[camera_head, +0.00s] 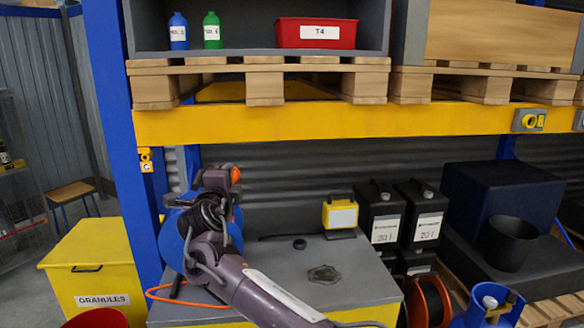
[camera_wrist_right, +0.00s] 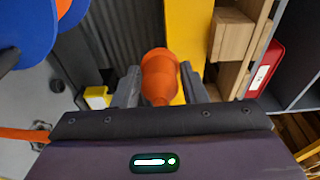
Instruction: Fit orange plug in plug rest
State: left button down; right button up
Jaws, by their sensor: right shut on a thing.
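The orange plug (camera_wrist_right: 160,75) is between the two fingers of my right gripper (camera_wrist_right: 160,88) in the right wrist view. The gripper is shut on it. In the head view the plug (camera_head: 235,174) shows as a small orange tip beside my right gripper (camera_head: 219,177), raised above the grey bench top. A small dark ring (camera_head: 299,243) lies on the bench top to the right. I cannot tell for sure whether it is the plug rest. My left gripper is not in view.
A blue round body (camera_head: 172,240) stands behind my right arm, with an orange hose (camera_head: 160,296) below. The grey bench (camera_head: 270,270) also holds a dark flat fitting (camera_head: 323,273) and a yellow box (camera_head: 340,213). Black canisters (camera_head: 381,215) stand right. A yellow beam (camera_head: 330,122) crosses above.

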jog(key=shift+s+a+r, duration=0.3)
jog(key=shift+a+r, duration=0.1)
jog(key=shift+a, duration=0.15)
jog(key=shift+d+f+b, duration=0.5)
jog(key=shift+d+f, duration=0.05)
jog(key=shift+f, duration=0.25)
jog(key=d+f+b, duration=0.3)
jog(key=d+f, duration=0.2)
jog(key=d, duration=0.1)
jog(key=shift+w+d+f+b, duration=0.15)
jog(key=shift+d+f+b, duration=0.05)
jog(key=shift+d+b, duration=0.15)
jog(key=shift+f, duration=0.1)
